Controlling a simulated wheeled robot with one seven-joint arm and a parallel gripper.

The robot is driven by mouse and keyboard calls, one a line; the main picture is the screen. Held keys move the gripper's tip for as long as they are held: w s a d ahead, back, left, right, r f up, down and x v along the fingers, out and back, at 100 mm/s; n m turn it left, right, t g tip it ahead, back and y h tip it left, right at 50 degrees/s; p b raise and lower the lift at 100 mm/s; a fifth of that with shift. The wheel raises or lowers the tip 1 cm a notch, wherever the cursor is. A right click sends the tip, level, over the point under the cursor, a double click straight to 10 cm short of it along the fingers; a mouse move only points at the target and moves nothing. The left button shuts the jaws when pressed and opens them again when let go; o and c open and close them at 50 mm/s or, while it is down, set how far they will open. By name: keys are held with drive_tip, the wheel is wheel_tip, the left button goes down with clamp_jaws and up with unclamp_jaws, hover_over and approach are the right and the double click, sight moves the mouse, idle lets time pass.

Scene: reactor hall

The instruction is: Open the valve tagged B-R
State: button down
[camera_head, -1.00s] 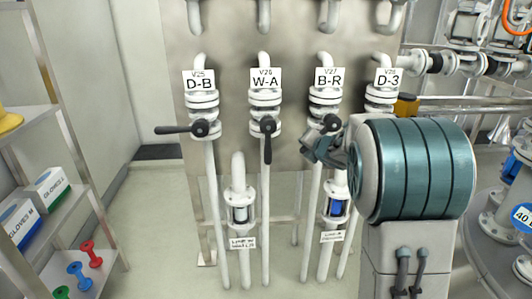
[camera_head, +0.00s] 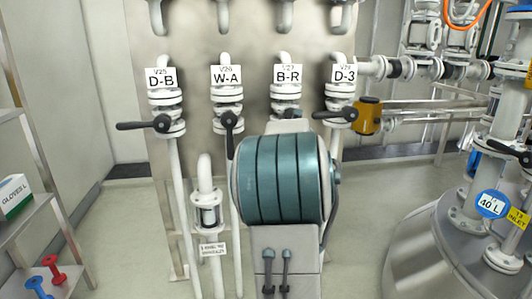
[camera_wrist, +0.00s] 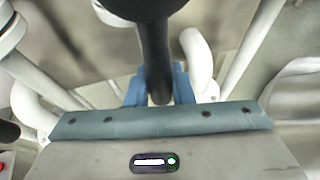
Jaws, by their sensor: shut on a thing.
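The valve tagged B-R (camera_head: 287,84) is on the panel, third of the row of tagged valves. My teal and grey arm covers its lower part and its lever in the head view. In the wrist view a black lever (camera_wrist: 153,45) comes down from a dark hub at the top. My gripper (camera_wrist: 158,88) has its blue fingers closed on this lever, one on each side. My gripper is hidden behind the arm in the head view, so the lever's angle against the pipe cannot be told there.
Valve D-B (camera_head: 163,100) has its lever sideways, W-A (camera_head: 228,95) has its lever down, and D-3 (camera_head: 342,90) has its lever pointing left, close above my arm. A shelf (camera_head: 40,215) stands left, a steel vessel (camera_head: 415,250) right. Floor between shelf and panel is clear.

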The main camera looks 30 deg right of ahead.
drive_tip(key=shift+s+d+h, duration=0.25)
drive_tip(key=shift+d+h, duration=0.05)
drive_tip(key=shift+d, duration=0.1)
drive_tip(key=c, duration=1.3)
unclamp_jaws()
drive_tip(key=shift+d, duration=0.1)
drive_tip(key=shift+w+a+r, duration=0.1)
drive_tip(key=shift+w+a, duration=0.05)
drive_tip(key=shift+a, duration=0.15)
drive_tip(key=shift+p+v, duration=1.15)
drive_tip(key=shift+v, duration=5.75)
drive_tip(key=shift+d+r, duration=0.1)
